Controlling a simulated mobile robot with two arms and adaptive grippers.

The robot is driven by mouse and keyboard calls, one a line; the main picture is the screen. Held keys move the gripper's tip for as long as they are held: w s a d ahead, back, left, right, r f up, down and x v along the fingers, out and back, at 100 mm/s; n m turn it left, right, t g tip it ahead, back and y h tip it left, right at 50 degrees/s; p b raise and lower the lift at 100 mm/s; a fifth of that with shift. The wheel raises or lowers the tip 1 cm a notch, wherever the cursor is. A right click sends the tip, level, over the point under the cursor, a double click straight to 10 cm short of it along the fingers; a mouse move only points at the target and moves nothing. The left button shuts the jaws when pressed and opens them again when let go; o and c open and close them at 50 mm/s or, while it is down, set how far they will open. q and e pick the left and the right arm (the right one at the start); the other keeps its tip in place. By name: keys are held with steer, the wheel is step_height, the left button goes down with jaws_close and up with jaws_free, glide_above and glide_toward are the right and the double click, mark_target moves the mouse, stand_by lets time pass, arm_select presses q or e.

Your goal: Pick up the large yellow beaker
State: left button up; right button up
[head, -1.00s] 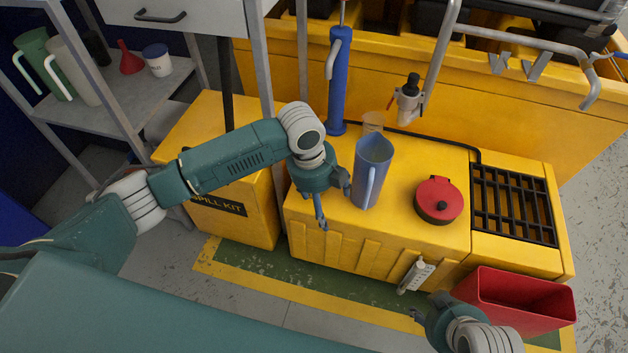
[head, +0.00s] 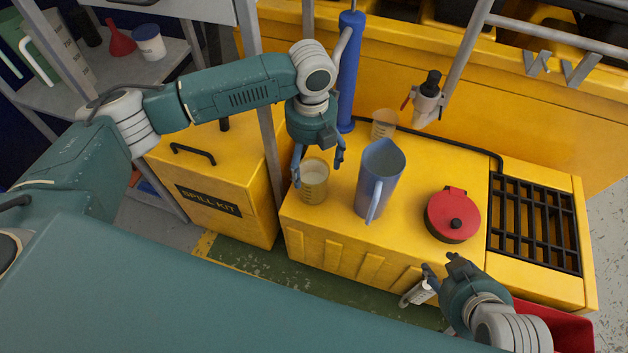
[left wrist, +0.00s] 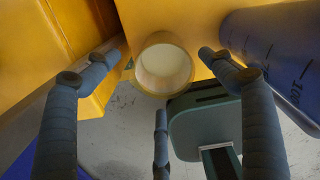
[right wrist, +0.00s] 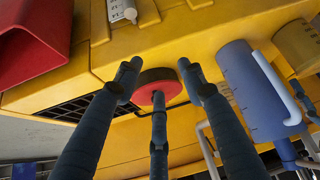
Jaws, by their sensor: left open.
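The large yellow beaker (head: 314,188), translucent and round, stands upright on the yellow cabinet top, near its left front edge. My left gripper (head: 318,168) is open just above and behind it, with fingers pointing down toward its rim. In the left wrist view the beaker (left wrist: 165,68) shows its pale round opening between the spread fingertips (left wrist: 158,60), and no grip on it is visible. A smaller clear yellowish beaker (head: 384,124) stands farther back. My right gripper (head: 441,268) is empty at the cabinet's front edge, its fingers apart in the right wrist view (right wrist: 158,72).
A blue jug (head: 379,180) stands just right of the beaker. A blue cylinder (head: 348,75) rises behind my left gripper. A red lidded container (head: 452,215) and a black grate (head: 535,226) lie to the right. A spill kit box (head: 215,180) is at left.

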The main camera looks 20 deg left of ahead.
mark_target(312, 177)
arm_select(q)
step_height(312, 177, down, 3)
steer(key=shift+f+b, duration=0.2)
steer(key=shift+b, duration=0.2)
steer(key=shift+f, duration=0.15)
step_height(312, 177, down, 2)
steer(key=shift+d+f+b, duration=0.15)
steer(key=shift+b, duration=0.5)
step_height(312, 177, down, 3)
steer(key=shift+r+b, duration=0.1)
steer(key=shift+b, duration=0.45)
steer(key=c, duration=1.5)
steer(key=shift+o, duration=0.2)
arm_select(e)
steer(key=w+a+r+t+y, duration=0.1)
steer(key=w+a+r+t, duration=0.1)
steer(key=w+r+t, duration=0.2)
steer(key=w+a+r+t+y, duration=0.1)
steer(key=w+a+r+t, duration=0.2)
steer(key=w+r+t, duration=0.2)
step_height(312, 177, up, 6)
steer(key=w, duration=0.3)
steer(key=shift+y, duration=0.4)
arm_select(q)
steer(key=shift+r, duration=0.15)
